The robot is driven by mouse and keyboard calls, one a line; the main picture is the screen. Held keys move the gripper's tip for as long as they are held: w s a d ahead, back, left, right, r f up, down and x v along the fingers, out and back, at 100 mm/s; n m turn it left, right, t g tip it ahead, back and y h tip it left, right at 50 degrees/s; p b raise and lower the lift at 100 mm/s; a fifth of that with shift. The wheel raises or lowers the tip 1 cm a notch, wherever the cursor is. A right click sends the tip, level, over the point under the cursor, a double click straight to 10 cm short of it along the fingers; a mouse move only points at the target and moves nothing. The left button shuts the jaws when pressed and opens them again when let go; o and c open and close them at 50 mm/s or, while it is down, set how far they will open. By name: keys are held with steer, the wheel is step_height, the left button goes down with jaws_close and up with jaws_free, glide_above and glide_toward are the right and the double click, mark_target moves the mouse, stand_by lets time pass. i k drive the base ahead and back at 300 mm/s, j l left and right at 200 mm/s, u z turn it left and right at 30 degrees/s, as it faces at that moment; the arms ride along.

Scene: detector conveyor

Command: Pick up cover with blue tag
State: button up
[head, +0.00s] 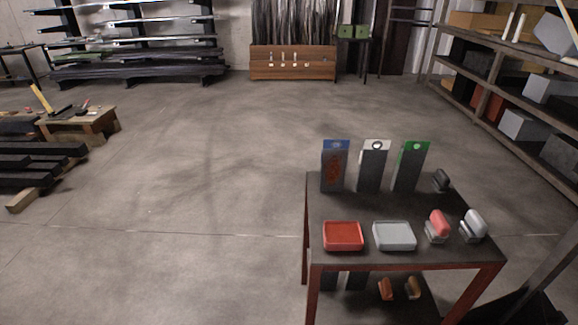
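The cover with the blue tag (334,170) stands upright at the back left of a dark-topped table with red legs. It is a dark grey slab with a blue top and a reddish patch on its face. A similar cover with a white tag (373,168) stands just to its right, and one with a green tag (410,168) stands right of that. The three stand apart in a row. My gripper is not in view.
On the table (350,208) are a red tray (343,236), a grey tray (394,236), a pink-topped block (437,225), a white-topped block (474,225) and a small dark item (441,181). Shelving (500,90) stands at right. Open floor (200,200) lies left of the table.

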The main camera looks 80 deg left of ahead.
mark_target(334, 157)
steer(key=u, duration=2.25)
steer(key=z, duration=0.4)
steer(key=i+j+z, duration=0.25)
steer(key=j+z, duration=0.2)
steer(key=j, duration=0.2)
steer(key=i+j+z, duration=0.25)
steer(key=i+j, duration=0.1)
steer(key=j, duration=0.95)
steer(key=i+j+z, duration=0.1)
steer(key=j, duration=0.4)
